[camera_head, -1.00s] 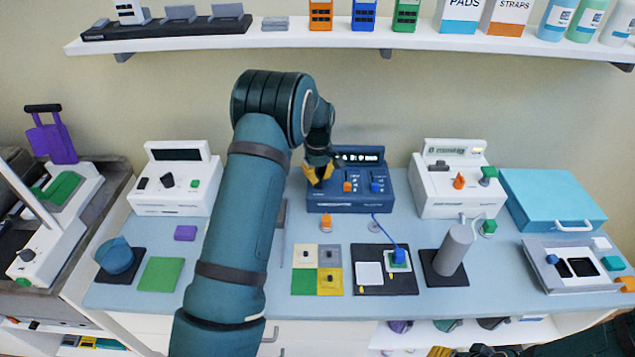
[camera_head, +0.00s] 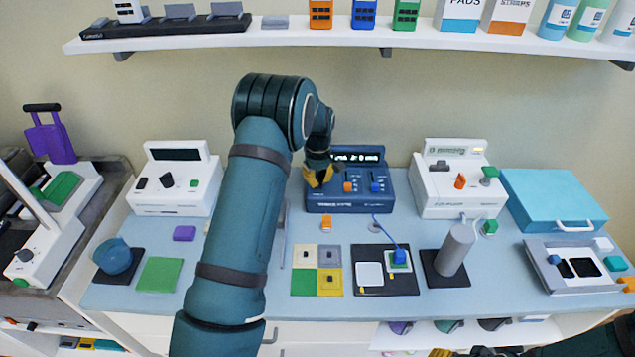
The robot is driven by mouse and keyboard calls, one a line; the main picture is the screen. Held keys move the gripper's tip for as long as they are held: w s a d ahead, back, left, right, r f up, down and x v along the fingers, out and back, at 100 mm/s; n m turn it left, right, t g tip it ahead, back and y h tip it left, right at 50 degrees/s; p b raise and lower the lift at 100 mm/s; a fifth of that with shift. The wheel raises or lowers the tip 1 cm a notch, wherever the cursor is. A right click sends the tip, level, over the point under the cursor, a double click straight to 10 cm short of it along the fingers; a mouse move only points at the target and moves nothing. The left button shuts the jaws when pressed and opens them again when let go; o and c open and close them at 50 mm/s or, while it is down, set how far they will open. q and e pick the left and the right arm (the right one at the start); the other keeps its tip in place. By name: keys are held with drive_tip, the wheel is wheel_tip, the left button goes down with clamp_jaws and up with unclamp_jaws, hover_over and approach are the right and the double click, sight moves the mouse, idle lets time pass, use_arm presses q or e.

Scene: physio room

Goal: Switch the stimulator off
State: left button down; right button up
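The stimulator is probably the dark blue device (camera_head: 350,203) at the middle back of the worktop. Its display (camera_head: 358,156) shows small light characters. An orange control (camera_head: 348,187) and a blue control (camera_head: 376,187) stand on its sloped face. My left gripper (camera_head: 318,178) has yellow fingertips and hangs at the device's left side, left of the orange control. It hides the left part of the face, so any switch there is hidden. I cannot tell whether its fingers touch the device or how far apart they are. A yellow-and-dark shape (camera_head: 440,352) at the bottom edge is probably my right gripper.
White devices stand to the left (camera_head: 172,200) and right (camera_head: 455,200) of the blue one. A blue cable runs from the blue device to a pad on a black mat (camera_head: 400,288). A grey cylinder (camera_head: 455,250) stands front right. A shelf (camera_head: 400,40) hangs above.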

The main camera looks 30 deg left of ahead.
use_arm(q)
drive_tip(key=shift+s+f+b, duration=0.1)
drive_tip(key=shift+f+b, duration=0.35)
drive_tip(key=shift+f, duration=0.35)
idle(0.5)
drive_tip(key=shift+r+p, duration=0.55)
drive_tip(key=shift+r, duration=0.2)
drive_tip(key=shift+r+p, duration=1.75)
drive_tip(key=shift+r, duration=1.05)
